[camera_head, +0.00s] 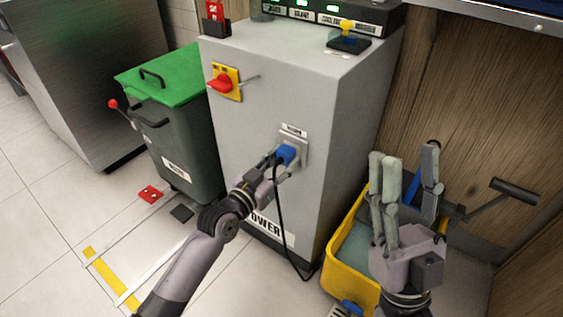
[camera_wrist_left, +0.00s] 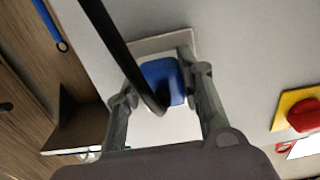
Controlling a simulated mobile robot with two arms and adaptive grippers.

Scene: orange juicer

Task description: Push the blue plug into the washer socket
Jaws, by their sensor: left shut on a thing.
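The blue plug (camera_head: 286,153) is at the washer socket (camera_head: 300,146), a pale plate on the front of the grey cabinet. My left gripper (camera_head: 281,160) is shut on the plug. The left wrist view shows the blue plug (camera_wrist_left: 163,80) between the two fingers, against the pale socket plate (camera_wrist_left: 150,45). A black cable (camera_wrist_left: 125,55) runs from the plug and crosses that view. The plug hides the socket opening, so I cannot tell how deep it sits. My right gripper (camera_head: 408,170) is raised and open, with nothing between its fingers, right of the cabinet.
The grey cabinet (camera_head: 260,90) has a red switch on yellow (camera_head: 223,83). A green-lidded bin (camera_head: 165,80) stands left of it. A yellow bucket (camera_head: 345,262) stands on the floor below my right gripper. The black cable (camera_head: 282,225) hangs down to the floor.

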